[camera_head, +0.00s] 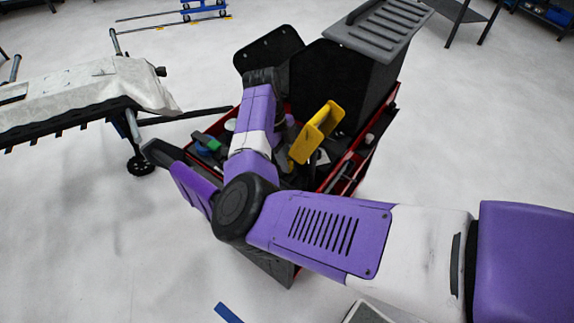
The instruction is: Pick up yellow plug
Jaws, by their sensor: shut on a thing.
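My purple and white arm reaches in from the right and hides much of the box's inside.
A grey ridged lid (378,28) stands raised behind the box. A green item (207,142) lies at the box's left. A cloth-covered wheeled stand (85,92) is at the left. Pale floor around is mostly free. A blue strip (229,313) lies at the front.

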